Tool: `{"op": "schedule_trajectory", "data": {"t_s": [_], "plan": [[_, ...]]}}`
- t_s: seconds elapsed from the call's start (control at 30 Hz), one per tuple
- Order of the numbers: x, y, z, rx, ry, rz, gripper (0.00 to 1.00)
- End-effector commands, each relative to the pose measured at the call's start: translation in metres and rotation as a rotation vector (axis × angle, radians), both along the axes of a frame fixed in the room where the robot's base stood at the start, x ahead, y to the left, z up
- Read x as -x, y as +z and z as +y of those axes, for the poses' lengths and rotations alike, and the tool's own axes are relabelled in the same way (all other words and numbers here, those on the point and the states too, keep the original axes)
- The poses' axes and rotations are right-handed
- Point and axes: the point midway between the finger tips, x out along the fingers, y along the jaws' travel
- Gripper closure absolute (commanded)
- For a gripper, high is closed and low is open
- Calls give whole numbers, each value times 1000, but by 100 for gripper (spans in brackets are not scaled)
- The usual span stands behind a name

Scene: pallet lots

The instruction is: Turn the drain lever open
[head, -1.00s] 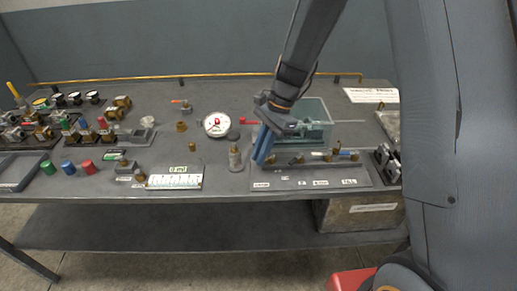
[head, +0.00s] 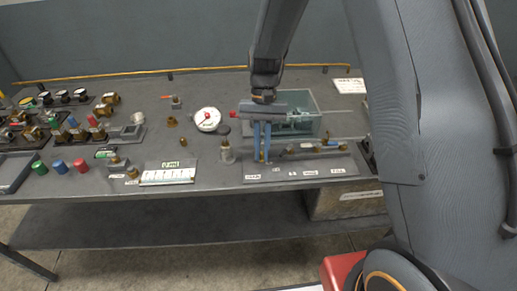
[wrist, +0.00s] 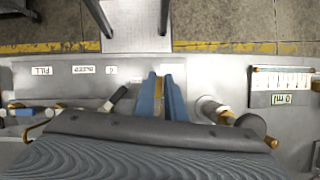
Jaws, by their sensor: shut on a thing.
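The valve plate (head: 315,171) lies at the front of the bench, with a row of small labels along its front edge. My gripper (head: 262,158) points down at the plate's left end, just behind the leftmost label, which looks like the drain one (head: 252,177). In the wrist view my two blue fingers (wrist: 164,98) are close together, with a narrow brass-coloured piece (wrist: 158,95) between them. It appears to be the drain lever; most of it is hidden by the fingers, so its angle cannot be told. The gripper is shut on it.
A clear tank (head: 302,103) stands behind the plate. A blue-handled lever (head: 330,143) is to the right, and a black-handled one (wrist: 118,96) is close beside my fingers.

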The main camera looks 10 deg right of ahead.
Motion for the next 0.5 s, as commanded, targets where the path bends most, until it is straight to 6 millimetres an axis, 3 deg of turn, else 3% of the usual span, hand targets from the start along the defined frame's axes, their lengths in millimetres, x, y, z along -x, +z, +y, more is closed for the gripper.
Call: {"op": "schedule_trajectory", "data": {"t_s": [0.5], "plan": [[0,1,-7,1,161,-2,100]]}}
